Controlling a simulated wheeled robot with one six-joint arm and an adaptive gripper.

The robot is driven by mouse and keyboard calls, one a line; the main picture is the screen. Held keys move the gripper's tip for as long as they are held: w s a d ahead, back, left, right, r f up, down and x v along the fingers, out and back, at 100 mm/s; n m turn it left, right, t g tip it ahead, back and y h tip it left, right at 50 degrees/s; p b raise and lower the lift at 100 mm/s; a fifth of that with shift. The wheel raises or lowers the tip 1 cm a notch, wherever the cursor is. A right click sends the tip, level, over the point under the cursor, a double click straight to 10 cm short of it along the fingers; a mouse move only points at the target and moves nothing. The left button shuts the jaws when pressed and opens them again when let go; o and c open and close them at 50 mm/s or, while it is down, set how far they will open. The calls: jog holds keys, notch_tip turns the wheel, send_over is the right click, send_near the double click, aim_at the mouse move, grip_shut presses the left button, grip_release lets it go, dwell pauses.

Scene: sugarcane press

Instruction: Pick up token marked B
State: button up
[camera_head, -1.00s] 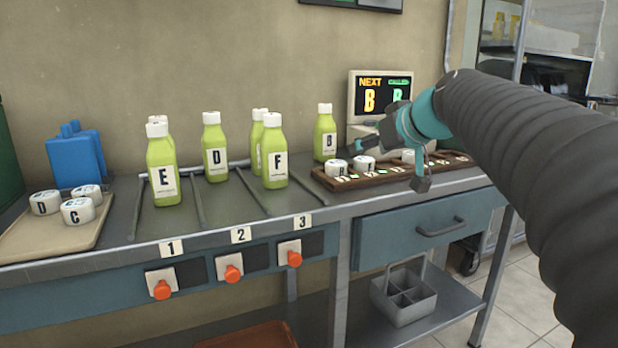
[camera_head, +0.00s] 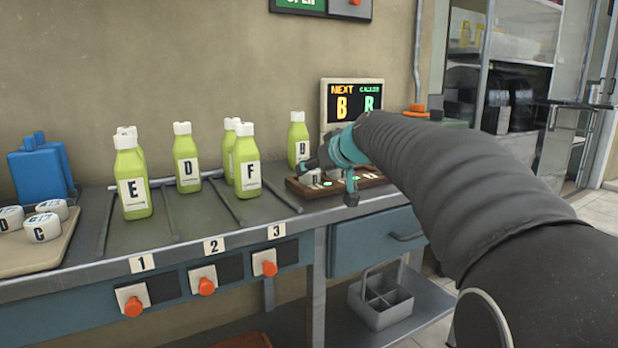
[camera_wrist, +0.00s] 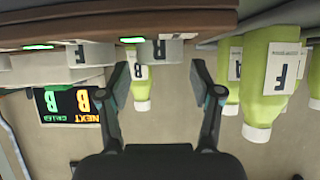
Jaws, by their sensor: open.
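My gripper (camera_head: 331,182) is open over the wooden token rack (camera_head: 300,190) at the right of the bench. Its two fingers stand apart in the wrist view (camera_wrist: 163,88), with nothing held between them. In that upside-down view, a white token (camera_wrist: 160,53) sits on the rack edge, ahead of the gap between the fingers. Its letter is partly cut off and I cannot read it surely. Another white token (camera_wrist: 85,54) beside it seems to show A. In the head view, one white token (camera_head: 312,178) shows left of my gripper; my gripper and arm hide others.
A screen (camera_head: 352,100) behind the rack shows B under NEXT and CALLED. A green bottle marked B (camera_head: 298,140) stands close behind the rack. A tray (camera_head: 40,250) with white tokens is far left.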

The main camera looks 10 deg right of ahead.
jog(key=shift+x, duration=1.2)
jog(key=shift+c, duration=0.2)
jog(key=c, duration=0.8)
jog(key=shift+r, duration=0.1)
